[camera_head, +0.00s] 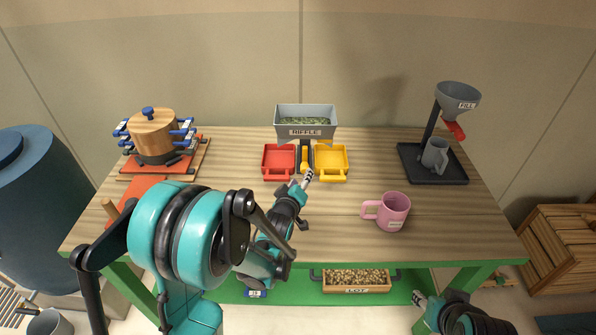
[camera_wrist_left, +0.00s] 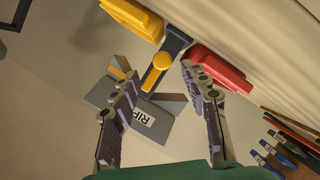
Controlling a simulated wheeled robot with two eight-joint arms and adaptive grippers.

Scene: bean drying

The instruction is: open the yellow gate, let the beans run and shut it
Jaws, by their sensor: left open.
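The grey riffle box (camera_head: 305,131) stands at the back middle of the table, with greenish beans (camera_head: 306,121) in its top. The yellow gate (camera_head: 305,157) is at its front, between a red tray (camera_head: 278,160) and a yellow tray (camera_head: 331,162). In the left wrist view, the gate's rounded yellow end (camera_wrist_left: 157,73) shows between my fingers. My left gripper (camera_head: 305,197) is open in front of the gate, its fingers apart; contact with the gate cannot be told. My right gripper (camera_head: 422,301) is low at the right front, its fingers only partly visible.
A pink mug (camera_head: 393,212) stands right of my left gripper. A grey funnel (camera_head: 457,99) on a black stand with a grey jug (camera_head: 435,154) is at the back right. A wooden pot (camera_head: 154,132) is at the back left. A box of beans (camera_head: 357,282) sits below the table's front edge.

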